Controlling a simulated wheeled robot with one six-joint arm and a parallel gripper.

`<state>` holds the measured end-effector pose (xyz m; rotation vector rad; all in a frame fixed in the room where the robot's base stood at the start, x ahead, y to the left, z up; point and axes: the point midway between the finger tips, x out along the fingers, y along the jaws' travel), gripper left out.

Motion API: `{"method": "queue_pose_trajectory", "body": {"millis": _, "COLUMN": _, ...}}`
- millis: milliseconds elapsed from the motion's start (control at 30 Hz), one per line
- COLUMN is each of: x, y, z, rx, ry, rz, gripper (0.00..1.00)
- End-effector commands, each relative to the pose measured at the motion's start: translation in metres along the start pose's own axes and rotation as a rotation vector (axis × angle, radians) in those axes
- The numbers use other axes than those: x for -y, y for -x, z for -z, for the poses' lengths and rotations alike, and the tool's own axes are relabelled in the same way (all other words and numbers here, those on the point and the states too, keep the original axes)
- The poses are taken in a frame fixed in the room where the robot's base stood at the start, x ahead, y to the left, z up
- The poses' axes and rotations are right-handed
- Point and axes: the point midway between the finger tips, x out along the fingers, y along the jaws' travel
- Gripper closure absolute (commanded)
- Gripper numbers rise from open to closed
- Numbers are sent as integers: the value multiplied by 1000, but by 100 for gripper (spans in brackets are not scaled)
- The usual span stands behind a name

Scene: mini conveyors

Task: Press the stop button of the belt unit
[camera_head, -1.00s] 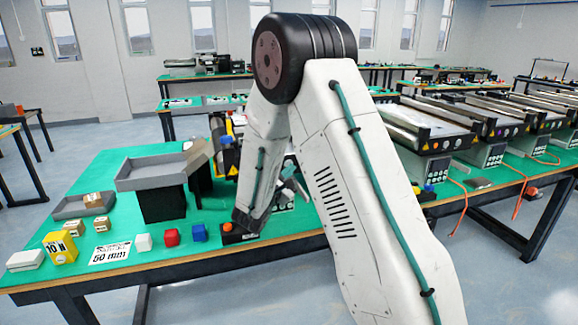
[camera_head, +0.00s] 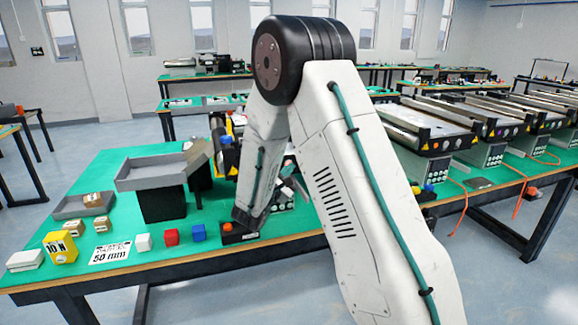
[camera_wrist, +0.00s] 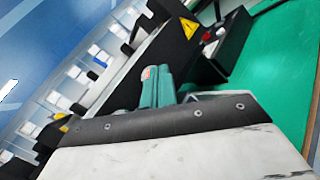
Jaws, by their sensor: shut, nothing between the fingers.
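The belt unit (camera_head: 226,158) stands on the green bench in the head view, largely hidden behind my arm. In the wrist view, its dark side (camera_wrist: 160,50) carries a yellow warning triangle. A dark control box (camera_wrist: 222,48) with a red button (camera_wrist: 208,37) and a pale button beside it shows there too. My gripper (camera_wrist: 156,82) shows as teal fingers, shut and empty, apart from the red button in the picture. Whether it touches anything is unclear.
A grey tray on a black stand (camera_head: 160,168) is at the left. More conveyors (camera_head: 430,125) stand at the right.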

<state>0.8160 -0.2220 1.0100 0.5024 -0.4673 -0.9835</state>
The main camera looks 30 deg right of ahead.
Motion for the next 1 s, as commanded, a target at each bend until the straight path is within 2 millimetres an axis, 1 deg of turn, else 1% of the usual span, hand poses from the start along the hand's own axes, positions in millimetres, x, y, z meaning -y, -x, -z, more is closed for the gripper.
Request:
{"method": "queue_pose_trajectory", "body": {"millis": 367, "x": 0, "y": 0, "z": 0, "rx": -1, "ry": 0, "rz": 0, "gripper": 100}}
{"method": "queue_pose_trajectory", "body": {"millis": 700, "x": 7, "y": 10, "z": -7, "rx": -1, "ry": 1, "rz": -1, "gripper": 100}}
{"method": "queue_pose_trajectory", "body": {"millis": 1000, "x": 8, "y": 11, "z": -8, "rx": -1, "ry": 1, "rz": -1, "gripper": 100}}
